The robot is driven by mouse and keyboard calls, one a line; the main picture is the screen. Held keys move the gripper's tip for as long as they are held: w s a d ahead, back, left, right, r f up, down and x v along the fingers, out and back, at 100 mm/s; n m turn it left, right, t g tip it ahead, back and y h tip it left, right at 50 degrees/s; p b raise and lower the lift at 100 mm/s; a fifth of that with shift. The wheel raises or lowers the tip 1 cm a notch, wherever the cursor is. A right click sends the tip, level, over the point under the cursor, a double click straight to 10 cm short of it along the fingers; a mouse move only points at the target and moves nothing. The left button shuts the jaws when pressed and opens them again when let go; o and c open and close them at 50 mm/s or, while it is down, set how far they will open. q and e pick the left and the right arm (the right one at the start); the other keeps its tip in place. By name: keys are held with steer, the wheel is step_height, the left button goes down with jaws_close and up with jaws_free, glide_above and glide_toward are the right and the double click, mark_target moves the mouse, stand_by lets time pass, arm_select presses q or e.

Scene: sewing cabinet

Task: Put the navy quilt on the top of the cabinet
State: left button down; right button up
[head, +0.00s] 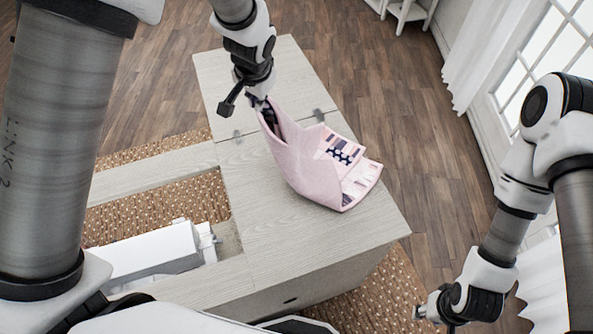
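The quilt (312,172) has a pink back and a patchwork face of navy, white and pink. It lies folded on the pale wooden top of the cabinet (262,250), with its patterned corner spread to the right. Its upper left end rises to a peak under my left gripper (245,103). That gripper points down; one finger stands out to the left, clear of the cloth, and the other is close to the peak, partly hidden. My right gripper (434,314) hangs low at the bottom right, away from the quilt; its finger gap is unclear.
A white sewing machine (150,255) lies in the cabinet's opening at the left. Hinges (318,115) join the far leaf (285,65) to the top. Bare top lies in front of the quilt. A window and curtains (488,50) are at the right.

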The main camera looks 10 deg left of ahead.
arm_select(q)
steer(key=d+r+m+g+h+p, duration=0.1)
steer(key=d+r+m+h+p, duration=0.2)
steer(key=r, duration=0.9)
steer(key=d+r+m+g+h+p, duration=0.1)
steer(key=d+r+m+p, duration=0.3)
steer(key=r, duration=0.8)
steer(key=d+r+m+g+h+p, duration=0.15)
steer(key=d+r+m, duration=0.3)
steer(key=r, duration=0.75)
arm_select(e)
step_height(320, 180, up, 9)
arm_select(q)
step_height(320, 180, down, 9)
steer(key=m+b, duration=0.1)
steer(key=b, duration=0.8)
steer(key=shift+s+a+f+t, duration=0.2)
steer(key=shift+s+t, duration=0.1)
steer(key=shift+t, duration=0.15)
arm_select(e)
step_height(320, 180, down, 9)
steer(key=shift+w+d+r, duration=0.15)
steer(key=shift+d, duration=0.15)
arm_select(q)
steer(key=shift+r, duration=0.1)
